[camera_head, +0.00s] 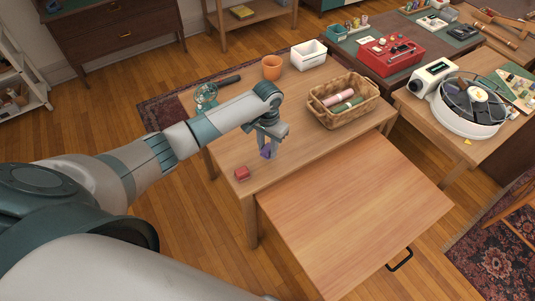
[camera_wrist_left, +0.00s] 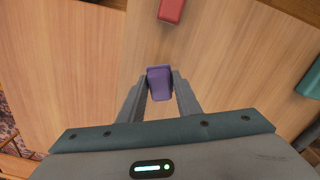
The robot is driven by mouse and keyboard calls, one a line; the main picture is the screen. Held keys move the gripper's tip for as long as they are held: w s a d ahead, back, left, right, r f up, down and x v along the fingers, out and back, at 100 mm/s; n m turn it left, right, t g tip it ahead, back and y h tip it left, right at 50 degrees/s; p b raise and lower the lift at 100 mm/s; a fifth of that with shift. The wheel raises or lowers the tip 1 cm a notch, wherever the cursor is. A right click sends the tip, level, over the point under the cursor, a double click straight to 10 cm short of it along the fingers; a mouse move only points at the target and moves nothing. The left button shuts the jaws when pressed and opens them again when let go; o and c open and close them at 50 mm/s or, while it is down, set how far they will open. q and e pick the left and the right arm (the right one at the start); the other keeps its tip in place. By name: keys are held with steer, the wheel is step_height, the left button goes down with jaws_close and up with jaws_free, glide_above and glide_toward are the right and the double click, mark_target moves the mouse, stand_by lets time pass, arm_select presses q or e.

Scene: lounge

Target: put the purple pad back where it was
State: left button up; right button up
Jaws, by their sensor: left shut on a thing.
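The purple pad (camera_wrist_left: 160,84) is held between the two fingers of my left gripper (camera_wrist_left: 160,92) in the left wrist view. In the head view the purple pad (camera_head: 266,151) shows partly behind the fingers of my left gripper (camera_head: 268,148), over the near part of the wooden table (camera_head: 225,140). I cannot tell whether the pad touches the table top. A red block (camera_head: 242,173) lies near the table's front left corner, left of the gripper. It also shows at the top of the left wrist view (camera_wrist_left: 171,11). My right gripper is not in view.
A wicker basket (camera_head: 318,112) with rolls stands right of the gripper. An orange pot (camera_head: 271,68), a white bin (camera_head: 308,54) and a glass jar (camera_head: 205,95) stand farther back. A wide wooden panel with a black handle (camera_head: 400,260) extends from the table's front; its top is bare.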

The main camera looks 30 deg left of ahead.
mark_target(268, 155)
arm_select(q)
step_height(268, 155, down, 3)
steer(key=shift+f+p, duration=0.2)
steer(key=shift+p, duration=0.35)
steer(key=shift+f, duration=0.3)
steer(key=o, duration=1)
steer(key=shift+f, duration=0.15)
step_height(268, 155, up, 12)
steer(key=shift+r+b, duration=0.2)
steer(key=shift+b, duration=0.6)
